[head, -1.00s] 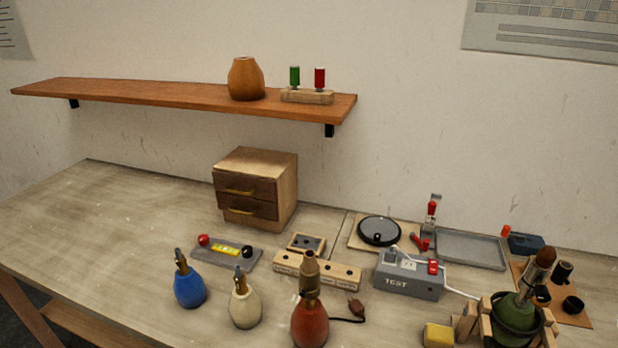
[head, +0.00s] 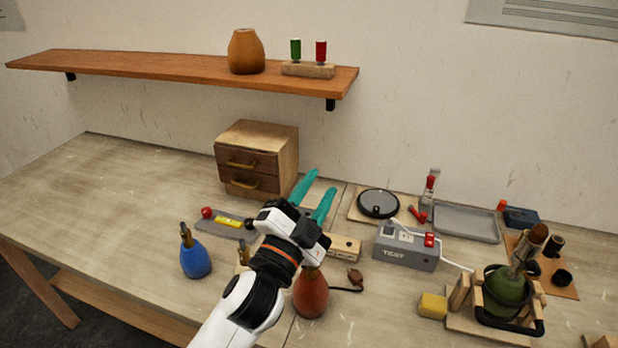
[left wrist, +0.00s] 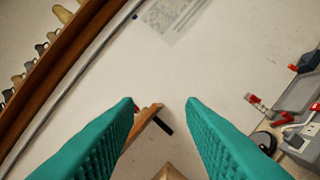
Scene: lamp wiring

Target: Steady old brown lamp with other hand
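A reddish-brown lamp body (head: 311,295) with a dark cord and plug (head: 354,279) stands upright at the front middle of the table. Its neck and top are hidden behind my left arm. My left gripper (head: 321,182) is above the table, beyond and above this lamp, with its teal fingers apart and pointing away. The fingers (left wrist: 159,101) are also apart in the left wrist view, with nothing between them but background. A green lamp body (head: 505,288) with a brown top sits in a wooden holder at the right. My right gripper is not in view.
A blue lamp body (head: 195,261) stands at the left. A pale one is mostly hidden by my arm. A drawer cabinet (head: 250,185), a test box (head: 405,246), a grey tray (head: 466,222) and a yellow block (head: 433,306) stand around. The left table is clear.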

